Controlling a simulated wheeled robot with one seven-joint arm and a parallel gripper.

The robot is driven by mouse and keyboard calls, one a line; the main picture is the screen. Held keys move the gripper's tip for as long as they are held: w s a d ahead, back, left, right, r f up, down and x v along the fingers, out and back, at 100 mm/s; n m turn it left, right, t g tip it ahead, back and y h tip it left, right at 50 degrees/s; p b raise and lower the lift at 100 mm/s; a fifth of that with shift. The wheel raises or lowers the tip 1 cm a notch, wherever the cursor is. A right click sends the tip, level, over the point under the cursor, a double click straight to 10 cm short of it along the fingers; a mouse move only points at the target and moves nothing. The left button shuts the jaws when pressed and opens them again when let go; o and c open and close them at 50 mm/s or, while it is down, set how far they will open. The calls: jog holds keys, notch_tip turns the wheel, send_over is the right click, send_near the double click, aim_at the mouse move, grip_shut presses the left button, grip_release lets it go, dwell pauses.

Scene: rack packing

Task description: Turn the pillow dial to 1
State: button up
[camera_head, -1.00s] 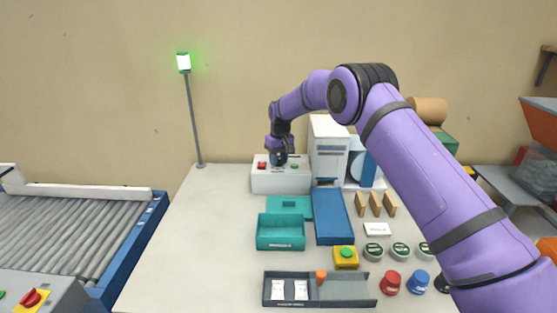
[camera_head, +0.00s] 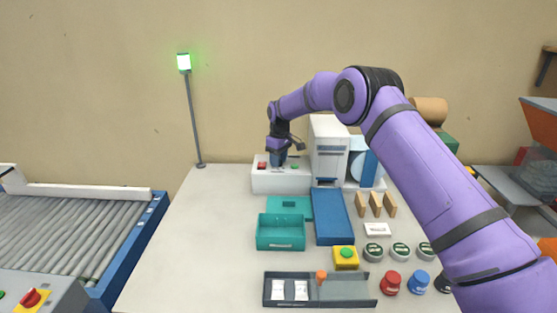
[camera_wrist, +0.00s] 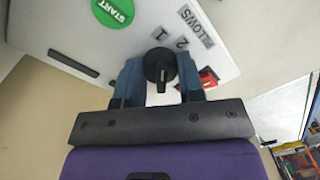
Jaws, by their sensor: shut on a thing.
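The pillow dial (camera_wrist: 158,64) is a round black knob on a white panel (camera_wrist: 225,45), seen in the wrist view. Labels "1" (camera_wrist: 160,33) and "2" (camera_wrist: 181,43) sit just above it, beside a "PILLOWS" tag (camera_wrist: 193,22). My gripper (camera_wrist: 160,72) has its blue fingers either side of the knob, shut on it. In the head view my gripper (camera_head: 277,160) reaches down onto the white control box (camera_head: 282,182), hiding the dial. I cannot clearly tell which number the dial points at.
A green START button (camera_wrist: 113,11) and a red button (camera_wrist: 208,77) are close to the dial. A white machine (camera_head: 328,150) stands right of the box. A teal bin (camera_head: 281,232), blue tray (camera_head: 332,216) and grey tray (camera_head: 320,290) lie nearer. The table's left side is clear.

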jog(key=o, duration=0.9)
jog(key=r, duration=1)
jog(key=shift+w+d+r, duration=0.2)
jog(key=shift+w+r, duration=0.1)
jog(key=shift+r, duration=0.1)
